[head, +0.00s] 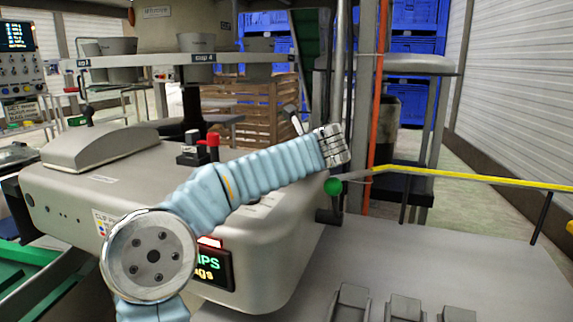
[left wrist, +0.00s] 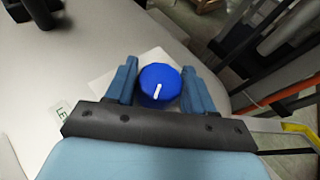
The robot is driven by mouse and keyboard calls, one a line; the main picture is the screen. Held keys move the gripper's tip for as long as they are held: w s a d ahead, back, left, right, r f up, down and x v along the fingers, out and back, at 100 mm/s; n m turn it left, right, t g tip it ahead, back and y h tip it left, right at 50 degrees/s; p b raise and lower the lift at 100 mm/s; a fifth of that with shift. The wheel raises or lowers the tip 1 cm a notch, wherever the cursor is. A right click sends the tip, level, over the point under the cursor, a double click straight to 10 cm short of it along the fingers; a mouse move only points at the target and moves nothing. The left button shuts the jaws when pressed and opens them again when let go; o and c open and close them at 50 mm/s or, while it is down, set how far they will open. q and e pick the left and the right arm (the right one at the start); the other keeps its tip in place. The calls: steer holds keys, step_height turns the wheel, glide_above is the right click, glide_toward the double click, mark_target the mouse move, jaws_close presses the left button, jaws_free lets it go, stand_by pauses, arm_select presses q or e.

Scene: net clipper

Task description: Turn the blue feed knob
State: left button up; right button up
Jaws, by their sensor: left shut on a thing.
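The blue feed knob (left wrist: 161,78) is round, with a white pointer line that runs close to up and down, its upper end leaning slightly right in the left wrist view. My left gripper (left wrist: 160,84) has one blue finger on each side of the knob and is shut on it. In the head view my left arm reaches from the lower left across the grey machine (head: 85,195) to its far right side. The knob and the fingertips cannot be made out there. My right gripper is in neither view.
A red knob (head: 212,140) and black parts stand on the machine top. A green ball (head: 333,186) is close below the end of my arm. An orange upright pole (head: 376,110) and a yellow rail (head: 470,177) are to the right. A grey table surface (head: 480,265) is at the lower right.

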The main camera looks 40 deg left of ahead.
arm_select(q)
steer(key=shift+s+f+m+t+h+b, duration=0.1)
steer(key=shift+f+m+t+h+b, duration=0.05)
steer(key=shift+m+t+h+b, duration=0.55)
steer(key=shift+r+m+t+h, duration=0.2)
steer(key=shift+m+t+h, duration=0.2)
steer(key=shift+m+t, duration=0.35)
steer(key=m+h+p, duration=0.1)
steer(key=m+t+h+p, duration=0.1)
steer(key=shift+r+m+t+p, duration=0.15)
steer(key=shift+m+t+p, duration=0.1)
steer(key=shift+p, duration=0.1)
steer(key=shift+f+m+t+h+p, duration=0.2)
steer(key=shift+m+t+h+p, duration=0.1)
steer(key=shift+m+h+p, duration=0.25)
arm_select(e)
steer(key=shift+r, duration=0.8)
arm_select(q)
steer(key=o, duration=0.7)
steer(key=shift+c, duration=0.2)
